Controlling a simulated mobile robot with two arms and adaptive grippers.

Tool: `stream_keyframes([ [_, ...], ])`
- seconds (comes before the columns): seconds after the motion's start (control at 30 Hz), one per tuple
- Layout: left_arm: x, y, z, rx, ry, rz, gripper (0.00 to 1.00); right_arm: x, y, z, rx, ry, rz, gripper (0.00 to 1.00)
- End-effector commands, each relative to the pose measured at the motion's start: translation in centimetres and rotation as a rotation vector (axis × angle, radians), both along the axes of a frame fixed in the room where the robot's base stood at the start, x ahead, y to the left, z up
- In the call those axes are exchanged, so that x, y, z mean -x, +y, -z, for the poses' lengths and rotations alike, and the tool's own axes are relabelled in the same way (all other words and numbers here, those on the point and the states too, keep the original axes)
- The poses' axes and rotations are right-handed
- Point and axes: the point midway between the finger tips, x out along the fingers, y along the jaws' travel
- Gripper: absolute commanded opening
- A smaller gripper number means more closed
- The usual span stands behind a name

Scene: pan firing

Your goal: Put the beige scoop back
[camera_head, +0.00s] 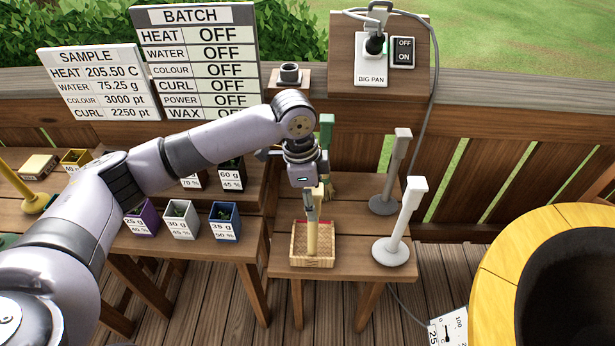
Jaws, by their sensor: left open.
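The beige scoop (312,238) shows as an upright pale handle at a light-brown box (299,261) on the small wooden table. My left gripper (311,212) points down right over the box, at the upper part of the handle. Its jaws are open, with a finger in front of the handle. I cannot tell whether the fingers touch it. The scoop's lower end is hard to make out against the box. My right gripper is not in view.
Two grey-white stands (399,228) and (391,178) rise to the right of the box. A green-handled tool (327,130) is behind my gripper. Purple, white and blue cups (224,221) stand left. A large yellow-rimmed pan (497,262) is at the right.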

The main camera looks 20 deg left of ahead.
Motion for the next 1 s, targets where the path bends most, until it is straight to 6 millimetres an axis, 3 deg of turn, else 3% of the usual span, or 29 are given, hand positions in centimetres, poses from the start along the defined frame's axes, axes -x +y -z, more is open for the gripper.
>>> stream_keyframes([
  [0.13, -0.1, 0.0, 0.8, -0.001, -0.003, 0.001, 0.47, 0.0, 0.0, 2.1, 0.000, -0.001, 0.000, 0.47],
  [0.7, 0.8, 1.9, -13.4, 0.001, -0.004, 0.001, 0.47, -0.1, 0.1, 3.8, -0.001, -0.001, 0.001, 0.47],
  [0.83, 0.9, 2.2, -15.6, 0.000, -0.002, -0.001, 0.47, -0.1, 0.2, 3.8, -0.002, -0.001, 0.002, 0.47],
  [1.0, 1.0, 2.4, -16.9, 0.000, 0.000, -0.001, 0.47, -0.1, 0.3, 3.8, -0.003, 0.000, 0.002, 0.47],
])
